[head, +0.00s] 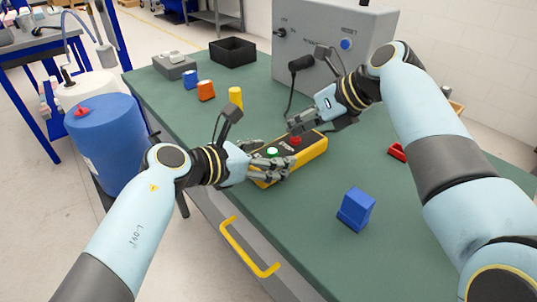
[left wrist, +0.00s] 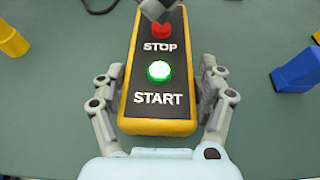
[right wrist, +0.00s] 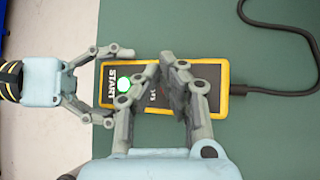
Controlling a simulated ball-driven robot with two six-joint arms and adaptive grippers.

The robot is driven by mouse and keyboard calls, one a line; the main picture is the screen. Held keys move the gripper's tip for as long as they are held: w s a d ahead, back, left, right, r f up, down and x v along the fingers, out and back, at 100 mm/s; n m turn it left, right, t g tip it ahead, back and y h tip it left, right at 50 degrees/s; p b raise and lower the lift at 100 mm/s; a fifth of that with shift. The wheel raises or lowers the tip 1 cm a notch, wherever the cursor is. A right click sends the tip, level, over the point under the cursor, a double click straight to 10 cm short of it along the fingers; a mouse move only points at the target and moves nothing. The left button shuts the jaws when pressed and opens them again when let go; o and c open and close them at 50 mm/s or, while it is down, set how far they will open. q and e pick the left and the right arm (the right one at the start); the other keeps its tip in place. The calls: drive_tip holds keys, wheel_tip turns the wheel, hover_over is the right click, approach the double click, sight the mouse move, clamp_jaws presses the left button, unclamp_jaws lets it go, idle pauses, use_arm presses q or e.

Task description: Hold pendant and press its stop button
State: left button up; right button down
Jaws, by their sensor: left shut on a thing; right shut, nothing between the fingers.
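The yellow pendant (head: 311,155) with a black face lies on the green table. Its red stop button (head: 295,141) and lit green start button (head: 272,153) show in the head view. In the left wrist view the stop button (left wrist: 161,31) is partly covered by dark fingertips above it. My left gripper (head: 268,163) is shut on the pendant's start end, one finger on each side. My right gripper (head: 297,128) is shut and empty, its tips just over the stop button; I cannot tell whether they touch. In the right wrist view the right fingers (right wrist: 172,75) hide the stop button.
A grey box (head: 335,50) with a blue button stands behind the pendant, and a cable (right wrist: 280,92) leaves the pendant's far end. A blue block (head: 356,209) lies to the right, a yellow cylinder (head: 236,97) behind. A black bin (head: 233,51) stands at the back.

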sight(295, 138)
drive_tip(key=shift+f, duration=0.15)
idle(0.4)
drive_tip(key=shift+f, duration=0.3)
drive_tip(key=shift+r, duration=0.4)
idle(0.3)
drive_tip(key=shift+r, duration=3.05)
